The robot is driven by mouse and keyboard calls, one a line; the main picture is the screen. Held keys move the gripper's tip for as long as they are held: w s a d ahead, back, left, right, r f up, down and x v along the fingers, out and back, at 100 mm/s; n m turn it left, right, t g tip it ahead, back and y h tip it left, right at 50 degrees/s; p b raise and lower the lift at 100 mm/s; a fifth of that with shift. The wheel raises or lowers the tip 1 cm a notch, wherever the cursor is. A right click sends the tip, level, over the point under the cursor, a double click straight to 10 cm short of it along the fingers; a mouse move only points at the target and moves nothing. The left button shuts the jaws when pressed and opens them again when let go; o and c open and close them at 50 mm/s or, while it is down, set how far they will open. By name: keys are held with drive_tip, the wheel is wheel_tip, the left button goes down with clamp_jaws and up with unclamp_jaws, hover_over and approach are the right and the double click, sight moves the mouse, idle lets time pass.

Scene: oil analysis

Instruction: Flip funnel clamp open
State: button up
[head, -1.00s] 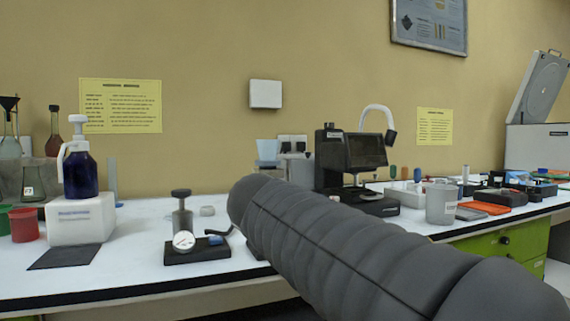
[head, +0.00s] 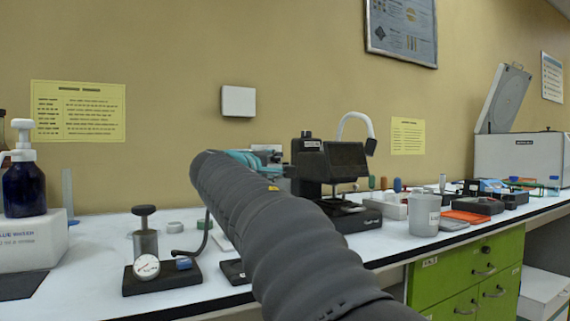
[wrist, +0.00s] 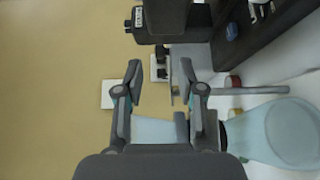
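In the wrist view, which is turned sideways, my gripper (wrist: 162,82) is open, with its two dark fingers apart and nothing held between them. A pale blue translucent funnel cup (wrist: 157,130) lies just behind the fingers, partly covered by them. A pale blue glass flask (wrist: 290,130) is at the right, in line with the cup. A grey piece (wrist: 181,128) between cup and flask looks like the clamp. The right finger hides part of this joint, so I cannot tell the clamp's state. In the head view, my arm hides most of this assembly.
A black instrument with a screen (head: 343,158) stands close to the right of my arm. A gauge stand (head: 147,268) with a hose is at left. A blue pump bottle (head: 25,185) stands on a white block. A grey beaker (head: 424,215) is right. Wall outlets (wrist: 160,68) are beyond the fingers.

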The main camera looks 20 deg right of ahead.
drive_tip(key=shift+p+x, duration=0.4)
drive_tip(key=shift+x, duration=2.55)
